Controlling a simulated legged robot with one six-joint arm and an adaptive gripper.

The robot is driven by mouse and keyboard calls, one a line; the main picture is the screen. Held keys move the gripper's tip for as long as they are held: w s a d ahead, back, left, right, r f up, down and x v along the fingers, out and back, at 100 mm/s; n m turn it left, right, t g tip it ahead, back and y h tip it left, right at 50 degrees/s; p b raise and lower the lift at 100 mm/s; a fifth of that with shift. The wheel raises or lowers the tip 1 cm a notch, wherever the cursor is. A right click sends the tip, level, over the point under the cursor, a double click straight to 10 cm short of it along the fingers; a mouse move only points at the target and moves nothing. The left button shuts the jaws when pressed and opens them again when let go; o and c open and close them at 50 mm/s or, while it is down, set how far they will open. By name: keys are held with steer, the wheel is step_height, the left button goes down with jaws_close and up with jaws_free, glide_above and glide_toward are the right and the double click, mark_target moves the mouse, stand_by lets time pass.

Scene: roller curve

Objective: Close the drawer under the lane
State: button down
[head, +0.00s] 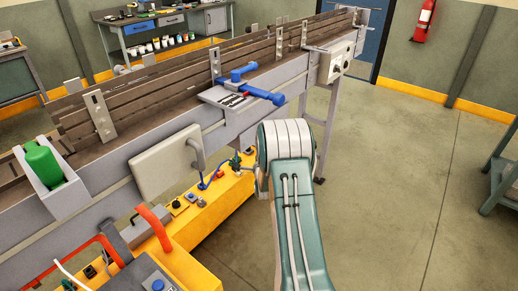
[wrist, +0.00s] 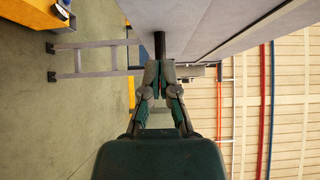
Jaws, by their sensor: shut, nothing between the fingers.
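The long lane (head: 240,85) runs from the lower left to the upper right in the head view. Under its near side is a light grey panel (head: 158,165) with an upright grey handle (head: 196,152), which looks like the drawer front. How far it stands out is hard to tell. In the wrist view my gripper (wrist: 158,68) is shut and empty, its fingertips close to a dark round bar (wrist: 160,44) beside a large grey surface (wrist: 205,25). I cannot tell whether they touch. In the head view my arm hides the gripper.
A yellow base (head: 215,208) with hoses and small fittings lies below the panel. A blue-handled device (head: 250,90) sticks out from the lane's near side. A green bottle (head: 43,163) sits in a holder at left. Open floor (head: 400,170) lies to the right.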

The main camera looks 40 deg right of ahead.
steer(key=v, duration=0.9)
steer(key=s+a+r+n+g+y, duration=0.2)
steer(key=a+r+n+y, duration=0.1)
steer(key=a+r+n, duration=0.4)
steer(key=s+a+r+n+g+y, duration=0.25)
steer(key=a+r+n, duration=0.25)
steer(key=a+r, duration=0.35)
steer(key=s+a+r+n+g+y, duration=0.1)
steer(key=s+a+n, duration=0.5)
steer(key=s, duration=0.6)
steer(key=s+a+r+n+g+y, duration=0.2)
steer(key=s+a, duration=0.5)
steer(key=s, duration=0.5)
steer(key=r+n+g, duration=0.1)
steer(key=n+g, duration=0.1)
steer(key=n, duration=0.1)
steer(key=shift+s+a+n+g, duration=0.15)
steer(key=shift+a+n+g, duration=0.15)
steer(key=shift+n+g, duration=0.1)
